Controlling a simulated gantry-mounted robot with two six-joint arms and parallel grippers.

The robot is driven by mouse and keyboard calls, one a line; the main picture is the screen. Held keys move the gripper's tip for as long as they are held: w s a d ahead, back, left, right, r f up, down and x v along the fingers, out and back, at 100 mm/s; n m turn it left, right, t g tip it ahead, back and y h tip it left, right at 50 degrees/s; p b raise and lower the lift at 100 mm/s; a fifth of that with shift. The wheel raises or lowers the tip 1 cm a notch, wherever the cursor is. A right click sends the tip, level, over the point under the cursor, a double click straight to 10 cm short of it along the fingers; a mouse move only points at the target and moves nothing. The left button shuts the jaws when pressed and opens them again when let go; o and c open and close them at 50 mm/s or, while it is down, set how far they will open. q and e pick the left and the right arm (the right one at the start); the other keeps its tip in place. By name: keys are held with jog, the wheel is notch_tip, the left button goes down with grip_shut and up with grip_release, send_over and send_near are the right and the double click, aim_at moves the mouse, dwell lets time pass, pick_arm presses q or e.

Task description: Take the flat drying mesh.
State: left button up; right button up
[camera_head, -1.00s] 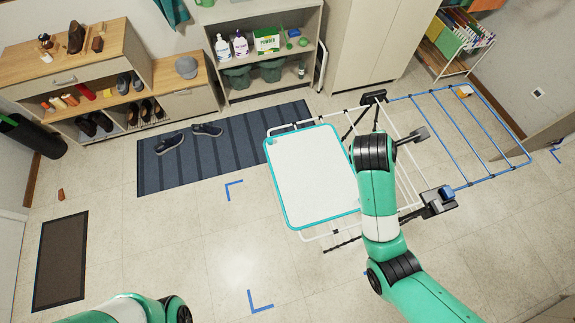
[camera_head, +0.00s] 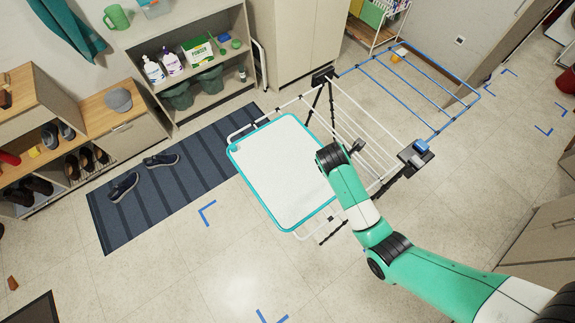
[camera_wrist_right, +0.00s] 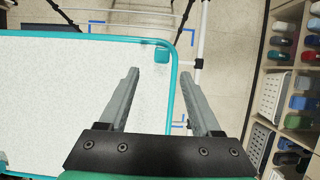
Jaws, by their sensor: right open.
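The flat drying mesh (camera_head: 280,165) is a white sheet with a teal rim. It lies flat on the left part of the white drying rack (camera_head: 347,125). It also fills the left of the right wrist view (camera_wrist_right: 70,90). My right gripper (camera_wrist_right: 162,85) is open and empty, above the mesh's edge, with the teal rim running between its fingers in that view. In the head view my own wrist mostly hides this gripper (camera_head: 356,147). I cannot tell the height left above the rim. My left gripper is out of view.
The rack's blue wing (camera_head: 410,90) extends to the right. A striped dark rug (camera_head: 165,185) with shoes lies left of the rack. Shelving with bottles (camera_head: 195,70) and a tall cabinet (camera_head: 305,40) stand behind. The floor in front is clear.

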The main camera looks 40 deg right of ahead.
jog(key=x, duration=0.5)
jog(key=shift+s, duration=0.1)
jog(key=shift+c, duration=0.2)
grip_shut()
